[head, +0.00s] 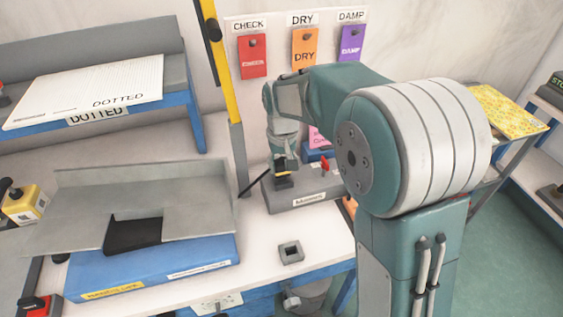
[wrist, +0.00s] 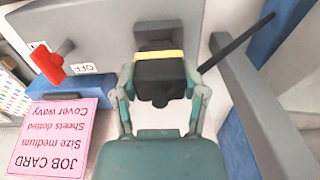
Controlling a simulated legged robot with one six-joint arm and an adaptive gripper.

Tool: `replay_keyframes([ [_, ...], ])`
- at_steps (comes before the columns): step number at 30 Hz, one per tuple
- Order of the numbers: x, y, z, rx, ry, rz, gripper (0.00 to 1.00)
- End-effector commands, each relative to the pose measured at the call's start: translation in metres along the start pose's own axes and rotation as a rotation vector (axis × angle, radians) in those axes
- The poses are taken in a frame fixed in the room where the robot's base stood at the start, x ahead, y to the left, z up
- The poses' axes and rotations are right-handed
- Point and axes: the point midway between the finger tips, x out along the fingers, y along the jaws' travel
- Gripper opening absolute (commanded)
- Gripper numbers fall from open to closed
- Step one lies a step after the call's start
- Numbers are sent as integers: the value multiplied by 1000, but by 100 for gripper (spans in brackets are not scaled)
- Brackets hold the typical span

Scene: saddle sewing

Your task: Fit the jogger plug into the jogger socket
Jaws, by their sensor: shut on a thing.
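The jogger plug is a black block with a yellow band (wrist: 158,78). My gripper (wrist: 160,88) is shut on it, one finger on each side. In the head view the plug (head: 284,181) points down at the left part of a grey box (head: 305,199), beneath my gripper (head: 283,161). In the wrist view the plug's dark front end meets a grey raised block (wrist: 140,33) on that box, seemingly the socket. The plug hides the opening, so I cannot tell how deep it sits.
A red lever (wrist: 46,64) beside an OFF label stands on the box. A pink job card (wrist: 60,137) lies nearby. A thin black rod (wrist: 237,42) and grey post (wrist: 262,115) stand close right. A hollow grey square block (head: 291,252) sits on the white bench.

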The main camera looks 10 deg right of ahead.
Motion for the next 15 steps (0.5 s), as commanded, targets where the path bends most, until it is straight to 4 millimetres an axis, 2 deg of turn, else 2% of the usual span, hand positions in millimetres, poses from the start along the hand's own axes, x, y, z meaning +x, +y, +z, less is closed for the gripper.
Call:
replay_keyframes([
  [15,10,0,0,0,0,0,0],
])
